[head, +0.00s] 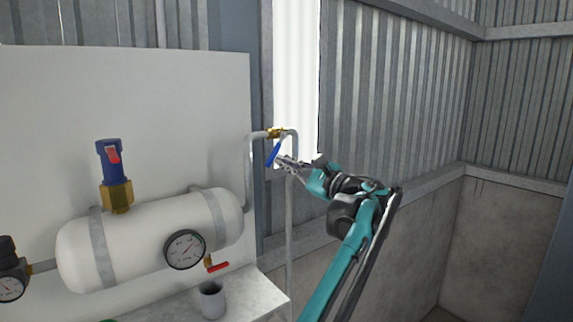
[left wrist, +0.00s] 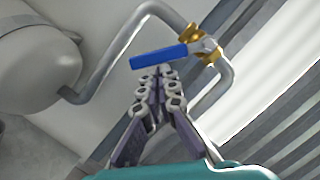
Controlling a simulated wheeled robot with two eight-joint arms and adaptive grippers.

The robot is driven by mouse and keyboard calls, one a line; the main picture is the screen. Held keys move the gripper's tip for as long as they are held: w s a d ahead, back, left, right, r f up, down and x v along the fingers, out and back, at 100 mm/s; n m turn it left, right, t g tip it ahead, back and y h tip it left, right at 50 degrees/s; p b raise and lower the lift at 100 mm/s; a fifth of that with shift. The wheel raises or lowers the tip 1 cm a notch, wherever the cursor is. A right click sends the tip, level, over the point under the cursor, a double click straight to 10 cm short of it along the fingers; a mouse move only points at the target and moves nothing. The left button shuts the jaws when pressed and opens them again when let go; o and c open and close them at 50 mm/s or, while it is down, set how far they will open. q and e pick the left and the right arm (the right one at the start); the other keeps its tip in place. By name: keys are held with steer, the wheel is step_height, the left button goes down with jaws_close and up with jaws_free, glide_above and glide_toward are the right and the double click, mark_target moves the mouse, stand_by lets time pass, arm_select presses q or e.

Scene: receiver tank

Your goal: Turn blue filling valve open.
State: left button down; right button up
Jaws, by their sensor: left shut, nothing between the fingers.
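The filling valve has a brass body (head: 276,132) on a grey pipe at the right edge of the white panel. Its blue lever handle (head: 273,153) slants down and to the left from the body, off the line of the level pipe. In the left wrist view the blue handle (left wrist: 158,57) lies across just beyond my fingertips, with the brass body (left wrist: 205,45) to its right. My left gripper (head: 281,161) is shut and empty, with its tips close to the handle's lower end. I cannot tell whether they touch. My right gripper is not in view.
A white tank (head: 145,245) with a pressure gauge (head: 185,249) and a small red-handled valve (head: 217,267) is at the left. A grey cup (head: 211,299) stands below it. A vertical pipe (head: 290,225) runs down beside my gripper. Space to the right is open.

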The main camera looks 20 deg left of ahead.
arm_select(q)
steer(key=shift+s+a+m, duration=0.15)
steer(key=shift+a+m, duration=0.05)
steer(key=shift+m, duration=0.4)
steer(key=s+r+m+t, duration=0.1)
steer(key=m, duration=0.2)
steer(key=s+a+r+m+t, duration=0.1)
steer(key=m, duration=0.2)
steer(key=s+a+r+m+t, duration=0.1)
steer(key=m, duration=0.2)
steer(key=shift+a+r+m+h, duration=0.25)
steer(key=shift+r+m+h, duration=0.1)
steer(key=shift+m+h, duration=0.05)
steer(key=shift+s, duration=0.15)
stand_by(0.4)
